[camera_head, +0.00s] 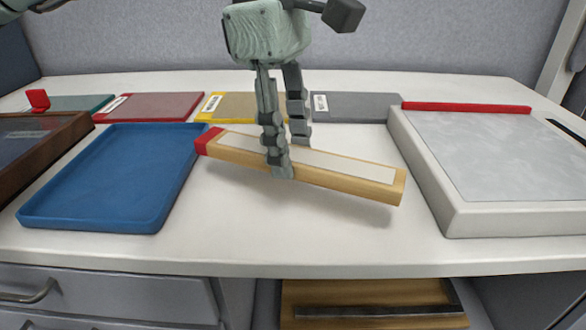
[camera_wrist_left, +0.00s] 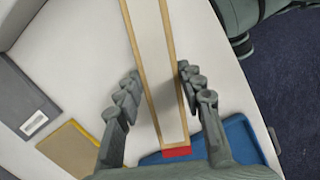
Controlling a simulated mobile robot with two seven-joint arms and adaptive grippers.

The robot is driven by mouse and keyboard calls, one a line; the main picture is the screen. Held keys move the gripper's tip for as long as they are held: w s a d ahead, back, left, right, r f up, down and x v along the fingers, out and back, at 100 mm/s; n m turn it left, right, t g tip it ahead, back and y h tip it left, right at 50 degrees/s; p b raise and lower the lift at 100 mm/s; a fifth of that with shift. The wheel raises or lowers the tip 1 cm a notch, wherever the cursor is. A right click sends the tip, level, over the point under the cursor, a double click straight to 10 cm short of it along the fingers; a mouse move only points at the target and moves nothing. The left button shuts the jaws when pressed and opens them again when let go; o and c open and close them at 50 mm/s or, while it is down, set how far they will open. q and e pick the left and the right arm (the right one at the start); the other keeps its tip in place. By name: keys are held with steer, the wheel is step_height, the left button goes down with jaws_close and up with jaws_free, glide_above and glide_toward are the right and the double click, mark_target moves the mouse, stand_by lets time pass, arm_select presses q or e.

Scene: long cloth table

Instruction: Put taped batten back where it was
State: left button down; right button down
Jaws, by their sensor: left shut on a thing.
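The taped batten (camera_head: 350,172) is a long wooden bar with a pale strip along its top and a red end at the left. It is held above the white table, with a shadow beneath it, and slants down toward the right in the head view. My left gripper (camera_head: 290,156) is shut on it near its middle, one finger on the near side and one on the far side. In the left wrist view the batten (camera_wrist_left: 158,60) runs between the fingers, its red end toward the bottom. My right gripper is not in view.
A blue tray (camera_head: 48,212) lies left of the batten. A pale grey slab-topped box (camera_head: 490,222) with a red bar (camera_head: 466,107) stands right. Labelled red (camera_head: 155,106), yellow (camera_head: 238,108) and grey (camera_head: 360,106) flat pieces line the back. A brown case (camera_head: 60,135) is far left. The front middle of the table is clear.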

mark_target(293, 196)
arm_select(q)
steer(key=shift+d+f, duration=0.15)
steer(key=shift+d, duration=0.05)
steer(key=shift+f, duration=1.95)
steer(key=shift+f, duration=0.1)
steer(key=c, duration=1)
jaws_free()
steer(key=shift+o, duration=0.2)
